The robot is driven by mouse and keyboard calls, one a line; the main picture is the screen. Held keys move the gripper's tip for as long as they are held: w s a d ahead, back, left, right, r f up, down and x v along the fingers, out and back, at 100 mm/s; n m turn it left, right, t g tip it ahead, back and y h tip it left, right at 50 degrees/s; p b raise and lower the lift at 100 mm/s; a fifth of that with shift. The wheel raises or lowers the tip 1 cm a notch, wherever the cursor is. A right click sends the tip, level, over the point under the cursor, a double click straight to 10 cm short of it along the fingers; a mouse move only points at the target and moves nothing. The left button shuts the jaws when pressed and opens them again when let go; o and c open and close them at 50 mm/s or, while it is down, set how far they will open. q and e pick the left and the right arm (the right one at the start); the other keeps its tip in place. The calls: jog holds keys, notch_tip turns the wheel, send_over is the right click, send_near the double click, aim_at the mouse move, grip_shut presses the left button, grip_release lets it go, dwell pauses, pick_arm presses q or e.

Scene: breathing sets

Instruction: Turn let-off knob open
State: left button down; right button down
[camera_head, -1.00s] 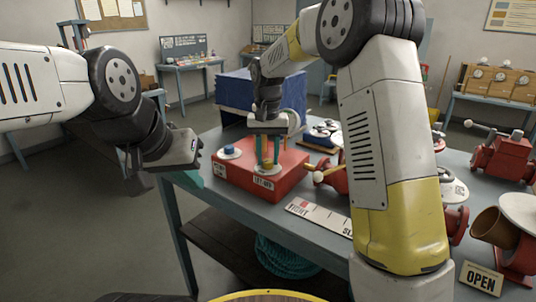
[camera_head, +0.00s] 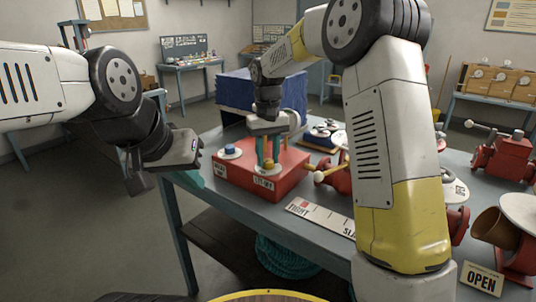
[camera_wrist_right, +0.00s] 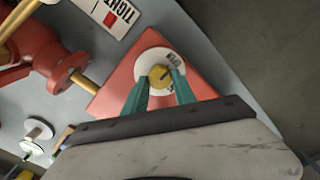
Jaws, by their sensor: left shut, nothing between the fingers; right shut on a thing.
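The let-off knob (camera_wrist_right: 160,77) is a small yellow knob with a dark mark, on a white disc (camera_wrist_right: 150,60) on top of the red box (camera_head: 240,178). In the head view the knob (camera_head: 268,163) sits above the box's label, which reads like "LET-OFF". My right gripper (camera_head: 267,158) points down with its teal fingers on either side of the knob, shut on it; the wrist view also shows these fingers (camera_wrist_right: 160,84). My left gripper (camera_head: 194,174) is shut and empty, hanging left of the box by the table edge.
A blue knob (camera_head: 230,149) on a white disc is on the same box, to the left. A red valve (camera_head: 335,177) with a pale handle stands right of the box. A scale strip (camera_head: 310,211) lies in front.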

aim_at(268, 160)
jog(key=c, duration=1)
grip_release()
jog(key=shift+r, duration=3.95)
jog(key=s+d+r+m+t+y, duration=0.1)
jog(key=s+d+r+t, duration=0.15)
jog(key=s+d, duration=0.5)
jog(key=s+d+r+m+t+y, duration=0.1)
jog(key=s+d+r+t, duration=0.3)
jog(key=s, duration=0.7)
jog(key=shift+m, duration=0.7)
jog(key=s+d+f, duration=0.1)
jog(key=s, duration=0.1)
jog(key=s+d+f, duration=0.1)
jog(key=s+f, duration=0.1)
jog(key=s, duration=0.1)
jog(key=s+d+f, duration=0.1)
jog(key=s+f, duration=0.1)
jog(key=s, duration=0.1)
